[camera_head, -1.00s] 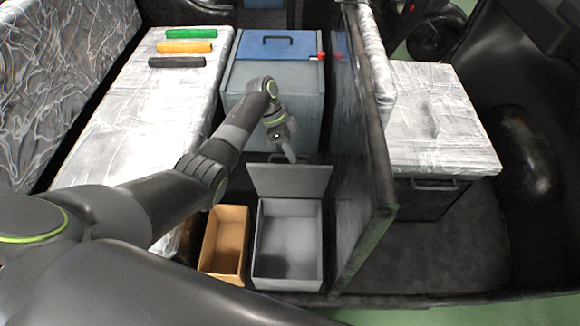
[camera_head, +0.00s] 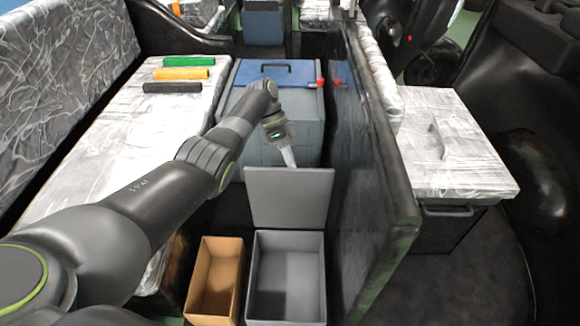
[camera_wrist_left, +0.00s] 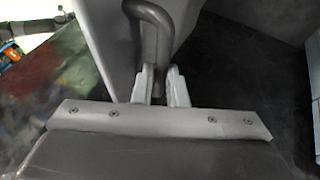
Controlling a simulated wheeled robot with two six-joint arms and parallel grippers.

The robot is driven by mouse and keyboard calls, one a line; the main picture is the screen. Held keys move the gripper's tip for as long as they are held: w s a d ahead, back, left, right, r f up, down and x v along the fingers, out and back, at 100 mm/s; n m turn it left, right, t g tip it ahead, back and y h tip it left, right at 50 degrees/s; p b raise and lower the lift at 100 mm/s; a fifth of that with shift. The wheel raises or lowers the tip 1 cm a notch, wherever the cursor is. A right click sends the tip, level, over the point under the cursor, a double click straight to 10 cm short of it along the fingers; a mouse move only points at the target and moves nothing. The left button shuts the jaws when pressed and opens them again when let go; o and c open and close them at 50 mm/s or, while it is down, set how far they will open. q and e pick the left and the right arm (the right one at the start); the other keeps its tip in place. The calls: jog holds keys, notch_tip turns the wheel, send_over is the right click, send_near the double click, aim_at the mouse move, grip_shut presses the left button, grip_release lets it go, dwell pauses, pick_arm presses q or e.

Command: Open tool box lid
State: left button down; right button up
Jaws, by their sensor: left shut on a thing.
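The grey tool box (camera_head: 250,285) stands on the floor near the bottom of the head view, with its inside visible and empty. Its lid (camera_head: 290,198) stands raised at the far side of the box. My left gripper (camera_head: 289,158) is at the lid's top edge. In the left wrist view, the fingers of my left gripper (camera_wrist_left: 161,86) are shut on a grey bar handle (camera_wrist_left: 155,25) next to a grey panel. My right gripper is not in view.
A tan open box (camera_head: 197,283) stands just left of the tool box. A dark partition (camera_head: 370,170) rises close on the right. A blue-topped grey chest (camera_head: 300,110) stands behind. A plastic-covered bench (camera_head: 120,150) is at left.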

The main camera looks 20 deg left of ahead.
pick_arm(q)
jog(key=shift+s+f, duration=0.15)
jog(key=shift+f, duration=0.35)
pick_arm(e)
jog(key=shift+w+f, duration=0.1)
pick_arm(q)
jog(key=c, duration=1.8)
grip_release()
jog(key=o, duration=0.3)
jog(key=shift+w+a+f, duration=0.1)
jog(key=shift+w, duration=0.15)
jog(key=shift+o, duration=0.2)
jog(key=shift+r, duration=0.2)
